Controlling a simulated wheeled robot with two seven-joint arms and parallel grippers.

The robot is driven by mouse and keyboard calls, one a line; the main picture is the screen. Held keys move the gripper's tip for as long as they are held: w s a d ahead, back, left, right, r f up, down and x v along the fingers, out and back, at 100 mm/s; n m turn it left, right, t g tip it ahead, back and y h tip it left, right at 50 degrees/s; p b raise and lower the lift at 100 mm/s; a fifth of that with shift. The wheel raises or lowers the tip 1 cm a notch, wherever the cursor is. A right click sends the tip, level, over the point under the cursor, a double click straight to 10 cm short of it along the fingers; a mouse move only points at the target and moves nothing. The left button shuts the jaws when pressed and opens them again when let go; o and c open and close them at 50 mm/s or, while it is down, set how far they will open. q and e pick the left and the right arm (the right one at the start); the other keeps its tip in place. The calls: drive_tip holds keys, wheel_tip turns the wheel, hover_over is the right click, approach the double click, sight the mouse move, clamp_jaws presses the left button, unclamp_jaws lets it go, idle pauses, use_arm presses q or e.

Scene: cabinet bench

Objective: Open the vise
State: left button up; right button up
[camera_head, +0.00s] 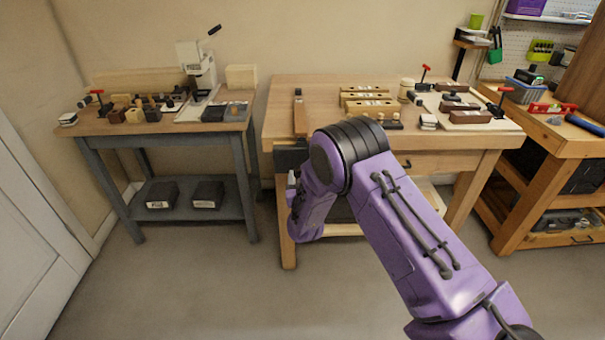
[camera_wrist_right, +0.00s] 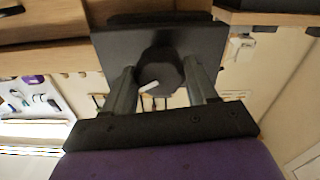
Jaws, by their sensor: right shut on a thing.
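The vise (camera_head: 290,156) is a dark block at the front left of the middle wooden workbench, partly hidden behind my right arm. In the right wrist view its black plate (camera_wrist_right: 115,50) fills the upper middle. A round dark hub (camera_wrist_right: 158,68) with a short pale bar (camera_wrist_right: 148,88) stands out from it. My right gripper (camera_wrist_right: 162,80) has one grey finger on each side of the hub and is shut on it. In the head view my right gripper (camera_head: 292,180) is at the vise, mostly hidden by my purple wrist. My left gripper is not in view.
The middle workbench (camera_head: 300,85) carries wooden blocks (camera_head: 367,98) and red-handled clamps (camera_head: 424,72). A grey-legged table (camera_head: 150,128) with tools stands to the left, and another wooden bench (camera_head: 550,140) to the right. The floor (camera_head: 200,285) in front is clear.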

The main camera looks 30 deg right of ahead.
drive_tip(key=n, duration=0.6)
drive_tip(key=shift+s+a+f+p, duration=0.1)
drive_tip(key=shift+p, duration=0.3)
drive_tip(key=o, duration=0.9)
drive_tip(key=p+v, duration=0.3)
drive_tip(key=v, duration=0.4)
